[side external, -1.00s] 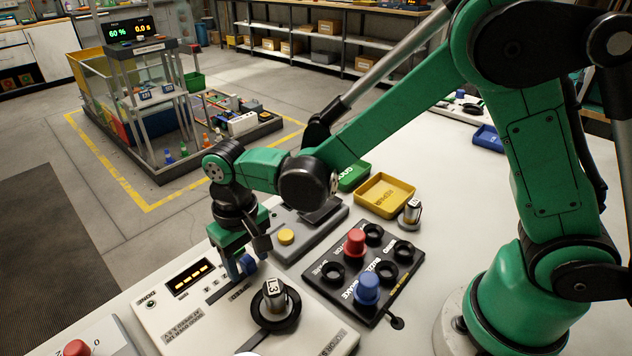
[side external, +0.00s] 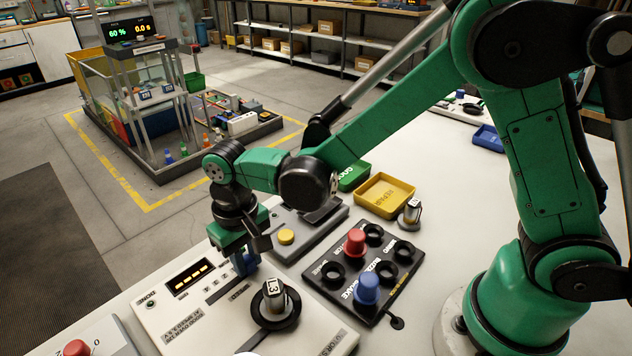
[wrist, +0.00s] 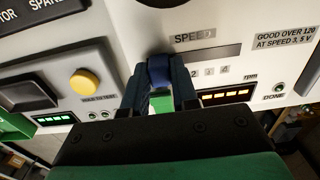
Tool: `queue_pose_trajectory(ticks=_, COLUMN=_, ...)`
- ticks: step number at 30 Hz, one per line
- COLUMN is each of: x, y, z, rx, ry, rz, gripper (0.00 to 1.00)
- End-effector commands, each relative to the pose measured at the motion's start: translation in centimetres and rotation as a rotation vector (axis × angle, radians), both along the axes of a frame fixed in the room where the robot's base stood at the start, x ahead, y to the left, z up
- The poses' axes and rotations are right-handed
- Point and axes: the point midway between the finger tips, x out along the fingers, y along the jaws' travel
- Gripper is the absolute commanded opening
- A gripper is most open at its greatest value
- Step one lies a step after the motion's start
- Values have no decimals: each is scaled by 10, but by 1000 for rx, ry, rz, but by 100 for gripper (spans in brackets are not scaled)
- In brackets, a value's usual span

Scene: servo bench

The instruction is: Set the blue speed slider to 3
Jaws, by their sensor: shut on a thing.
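The blue speed slider knob (wrist: 158,72) sits at the left end of the visible slot (wrist: 213,51) in the wrist view, below the SPEED label (wrist: 194,37). My gripper (wrist: 159,86) is shut on the knob, one finger on each side. In the side external view my gripper (side external: 244,264) points down at the panel (side external: 185,323), and its fingers largely hide the knob.
A meter block with a yellow button (side external: 286,237) stands close behind my gripper. A black board with red (side external: 355,241) and blue (side external: 367,288) pegs lies farther right. Amber lights (side external: 190,279) show left.

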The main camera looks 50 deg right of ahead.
Motion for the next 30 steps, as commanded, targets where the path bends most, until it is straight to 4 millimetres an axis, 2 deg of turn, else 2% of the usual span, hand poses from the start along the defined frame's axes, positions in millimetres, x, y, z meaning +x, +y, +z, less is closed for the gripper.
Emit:
queue_pose_trajectory(ticks=25, x=0, y=1, z=1, rx=0, ry=1, rz=0, gripper=0)
queue_pose_trajectory(ticks=30, x=1, y=25, z=1, rx=0, ry=0, rz=5, gripper=0)
